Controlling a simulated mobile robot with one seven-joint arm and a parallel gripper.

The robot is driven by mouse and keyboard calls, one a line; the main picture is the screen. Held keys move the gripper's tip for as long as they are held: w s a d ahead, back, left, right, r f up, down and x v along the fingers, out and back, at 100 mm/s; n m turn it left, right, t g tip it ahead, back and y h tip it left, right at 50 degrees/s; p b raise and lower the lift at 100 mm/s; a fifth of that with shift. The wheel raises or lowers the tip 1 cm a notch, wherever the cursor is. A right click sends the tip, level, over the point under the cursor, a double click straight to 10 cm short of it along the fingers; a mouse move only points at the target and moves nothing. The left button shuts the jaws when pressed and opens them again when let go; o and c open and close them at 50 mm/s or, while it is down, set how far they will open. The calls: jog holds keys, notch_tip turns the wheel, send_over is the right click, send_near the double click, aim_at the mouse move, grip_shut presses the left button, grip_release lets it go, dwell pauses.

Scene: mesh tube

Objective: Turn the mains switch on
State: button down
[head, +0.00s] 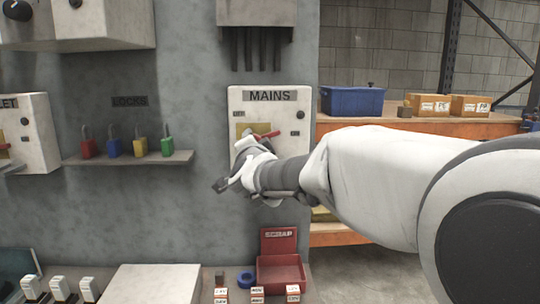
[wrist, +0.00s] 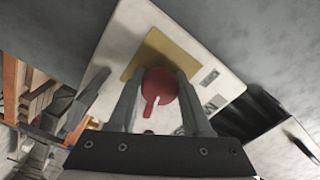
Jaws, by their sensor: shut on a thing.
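The mains switch panel (head: 291,104) is a white box labelled MAINS on the grey wall in the head view. It has a yellow plate (head: 240,131) with a red switch handle (head: 267,135). In the wrist view the round red handle (wrist: 159,88), with a pale mark on its lever, sits in front of the yellow plate (wrist: 182,54). My gripper (wrist: 161,98) has one finger on each side of the red handle and is shut on it. In the head view my gripper (head: 247,150) covers the lower part of the panel, and the switch position labels are too small to read.
A shelf (head: 128,158) with several coloured padlocks is on the wall to the left. A red SCRAP bin (head: 281,270) stands below the panel. A blue crate (head: 352,101) and cardboard boxes (head: 428,105) stand on a bench at the right, behind my arm.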

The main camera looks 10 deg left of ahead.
jog(key=shift+m+b, duration=1.1)
jog(key=shift+m, duration=0.9)
jog(key=shift+c, duration=1.7)
grip_release()
jog(key=p+v, duration=0.1)
jog(key=v, duration=1.6)
jog(key=shift+s, duration=0.2)
jog(key=shift+d, duration=0.15)
